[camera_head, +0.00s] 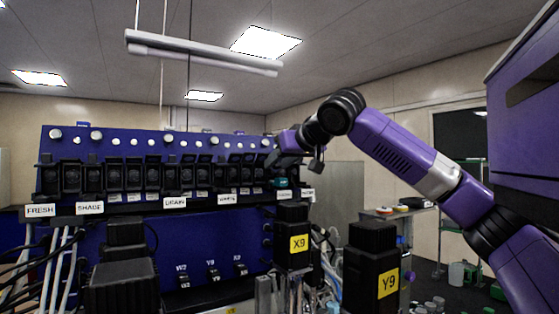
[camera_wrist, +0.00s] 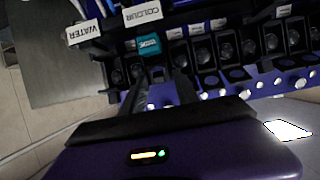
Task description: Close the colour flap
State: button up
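The white COLOUR label (camera_wrist: 142,14) shows near the top of the wrist view. Just below it in that view is a teal tag (camera_wrist: 149,45) with small white writing, at the dark colour station in the row. The teal piece also shows at the right end of the row in the head view (camera_head: 282,183). I cannot tell how far the flap stands open. My gripper (camera_head: 285,160) is beside the right end of the row, just above the teal piece. Its dark fingers (camera_wrist: 162,88) reach toward the colour station in the wrist view. Nothing is visibly held, and contact is unclear.
The blue panel (camera_head: 220,230) carries several dark stations in a row, with labels such as DRAIN (camera_head: 175,203). The WATER label (camera_wrist: 83,32) adjoins COLOUR. Black units marked X9 (camera_head: 299,243) and Y9 (camera_head: 388,283) stand in front, below my arm.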

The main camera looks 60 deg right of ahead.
grip_shut()
jog(key=t+b, duration=0.1)
jog(key=b, duration=0.2)
jog(key=t+b, duration=0.1)
jog(key=b, duration=0.1)
jog(key=shift+w+a+f+h+b, duration=0.25)
jog(key=shift+a+f+h+b, duration=0.05)
jog(key=shift+f+b, duration=0.1)
jog(key=shift+s+d+f+t+h+b, duration=0.15)
jog(key=shift+t+h+b, duration=0.2)
jog(key=shift+b, duration=0.55)
jog(key=shift+f, duration=0.1)
